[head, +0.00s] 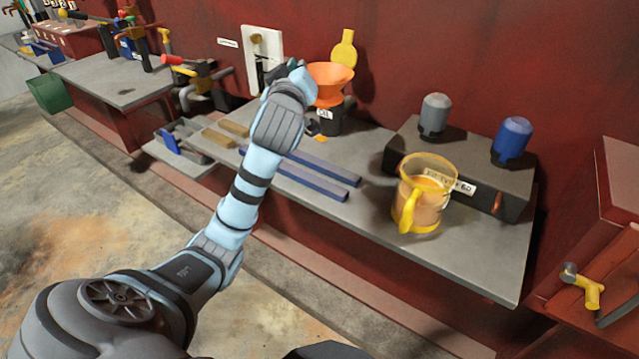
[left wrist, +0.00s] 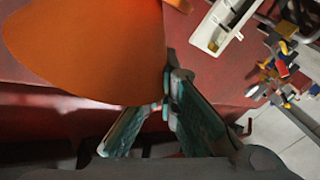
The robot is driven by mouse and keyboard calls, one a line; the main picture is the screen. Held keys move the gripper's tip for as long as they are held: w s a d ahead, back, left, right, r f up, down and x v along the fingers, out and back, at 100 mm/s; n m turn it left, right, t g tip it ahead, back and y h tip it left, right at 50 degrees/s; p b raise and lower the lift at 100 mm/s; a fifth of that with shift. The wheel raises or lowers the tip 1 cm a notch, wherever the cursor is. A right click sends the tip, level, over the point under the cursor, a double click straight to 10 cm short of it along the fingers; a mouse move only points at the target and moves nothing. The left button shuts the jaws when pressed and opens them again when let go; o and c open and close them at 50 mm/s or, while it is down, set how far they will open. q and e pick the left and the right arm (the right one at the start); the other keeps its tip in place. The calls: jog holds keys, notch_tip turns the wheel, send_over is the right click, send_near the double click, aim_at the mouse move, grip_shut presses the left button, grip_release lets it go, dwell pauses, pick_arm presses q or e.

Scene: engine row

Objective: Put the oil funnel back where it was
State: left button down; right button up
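My left gripper (head: 306,78) is at the funnel's left rim. In the left wrist view the funnel (left wrist: 90,50) fills the upper left, and the gripper's fingers (left wrist: 167,103) close together at its edge, one on each side, pinching the rim. My right gripper is out of view.
A yellow-rimmed jug (head: 425,195) of amber liquid stands right of the can, before a dark box (head: 460,165) with grey and blue canisters. Blue-grey bars (head: 305,178) lie in front of the can. A yellow paddle shape (head: 344,50) is on the red wall behind.

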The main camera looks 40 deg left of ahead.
pick_arm(q)
jog(key=f+b, duration=0.3)
jog(key=f, duration=0.6)
jog(key=f+b, duration=0.3)
jog(key=f, duration=0.7)
jog(key=shift+s+a, duration=0.1)
jog(key=shift+a, duration=0.1)
jog(key=shift+f+b, duration=0.35)
jog(key=shift+f, duration=0.05)
jog(key=c, duration=2.3)
grip_release()
jog(key=shift+r, duration=0.15)
jog(key=o, duration=0.5)
jog(key=p+v, duration=0.2)
jog(key=v, duration=1)
